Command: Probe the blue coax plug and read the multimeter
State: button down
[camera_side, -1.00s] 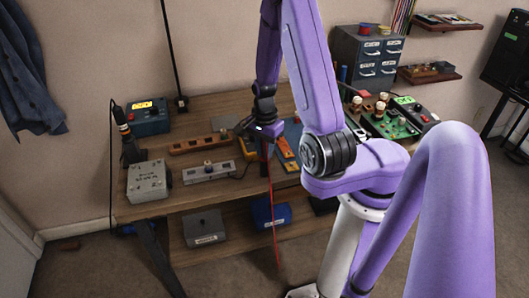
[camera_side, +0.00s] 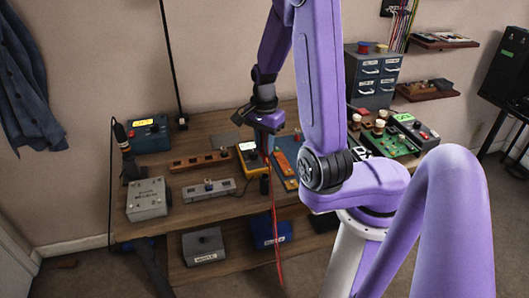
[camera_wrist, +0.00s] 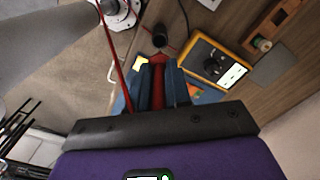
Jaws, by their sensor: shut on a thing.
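My gripper (camera_side: 266,150) points down over the middle of the bench. In the wrist view its fingers (camera_wrist: 152,85) are shut on a red probe (camera_wrist: 158,88). A red lead (camera_side: 275,235) hangs from it past the bench's front edge. The yellow multimeter (camera_side: 249,158) lies just behind and left of the gripper; it also shows in the wrist view (camera_wrist: 216,66) with a black dial and a pale screen too small to read. A black upright piece (camera_wrist: 158,38) stands close to the fingertips. I cannot pick out a blue coax plug for certain.
A grey metal bar (camera_side: 200,193), a brown strip (camera_side: 198,161), a grey box (camera_side: 148,200) and a blue instrument (camera_side: 148,133) stand to the left. A green circuit board (camera_side: 389,145) is at the right. Bare wood shows in front of the bar.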

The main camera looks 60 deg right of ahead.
jog(key=shift+w+r, duration=0.2)
jog(key=shift+r, duration=0.4)
jog(key=w+a+r+n, duration=0.1)
jog(key=w+a+n, duration=0.1)
jog(key=w+a, duration=0.35)
jog(key=w+a+n, duration=0.2)
jog(key=w+a, duration=0.1)
jog(key=w, duration=0.6)
jog(key=shift+f, duration=2.6)
jog(key=shift+f, duration=0.3)
jog(key=shift+r, duration=2.55)
